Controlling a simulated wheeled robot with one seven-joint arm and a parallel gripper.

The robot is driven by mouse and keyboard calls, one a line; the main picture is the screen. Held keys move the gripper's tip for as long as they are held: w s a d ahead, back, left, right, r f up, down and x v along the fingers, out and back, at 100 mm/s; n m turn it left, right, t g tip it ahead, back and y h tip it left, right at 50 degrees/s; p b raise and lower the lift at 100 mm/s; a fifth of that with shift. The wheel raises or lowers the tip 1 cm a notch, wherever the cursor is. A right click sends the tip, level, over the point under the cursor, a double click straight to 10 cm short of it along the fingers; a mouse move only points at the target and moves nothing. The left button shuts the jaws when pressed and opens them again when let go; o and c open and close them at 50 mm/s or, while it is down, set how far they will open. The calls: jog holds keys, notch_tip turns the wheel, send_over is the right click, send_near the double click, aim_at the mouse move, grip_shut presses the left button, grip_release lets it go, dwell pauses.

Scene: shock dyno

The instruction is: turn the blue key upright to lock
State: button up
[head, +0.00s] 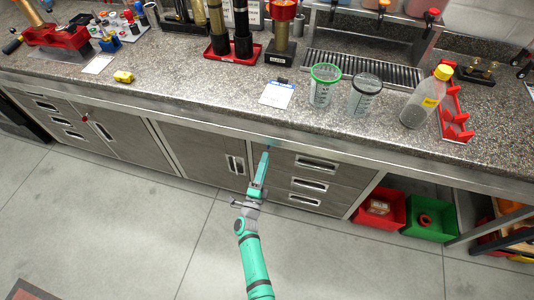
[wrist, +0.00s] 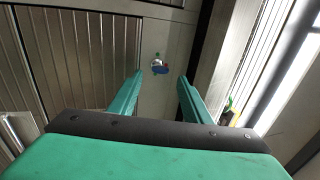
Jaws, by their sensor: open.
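The blue key (wrist: 162,71) shows in the wrist view as a small blue piece on a round silver lock (wrist: 157,62) in a plain grey panel. It lies mostly sideways in the picture, with small red and green spots beside it. My gripper (wrist: 160,80) is open, its two teal fingers on either side of the key in the picture. The key appears beyond the fingertips, untouched. In the head view my gripper (head: 265,157) is at the cabinet front just below the counter edge, and I cannot make out the key there.
The counter (head: 200,93) overhangs the cabinets. Jars (head: 325,86), a yellow-capped bottle (head: 425,100) and a white-blue card (head: 277,94) stand or lie on it. Red (head: 381,210) and green (head: 430,224) bins sit under the right end. The floor in front is clear.

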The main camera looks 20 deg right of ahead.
jog(key=v, duration=0.5)
jog(key=shift+s+a, duration=0.2)
jog(key=shift+s, duration=0.1)
jog(key=s+a+r+n+y, duration=0.4)
jog(key=s+n, duration=0.4)
jog(key=s, duration=0.4)
jog(key=s+a+r+n+g+y, duration=0.1)
jog(key=s+a+r+n+y, duration=0.3)
jog(key=s+n, duration=0.4)
jog(key=s+a+r+n+g+y, duration=0.1)
jog(key=s+a+r+n+y, duration=0.2)
jog(key=s, duration=1.3)
notch_tip(320, 180, up, 5)
jog(key=a+n, duration=0.2)
jog(key=n, duration=0.4)
jog(key=shift+a+y, duration=0.4)
jog(key=shift+s, duration=0.1)
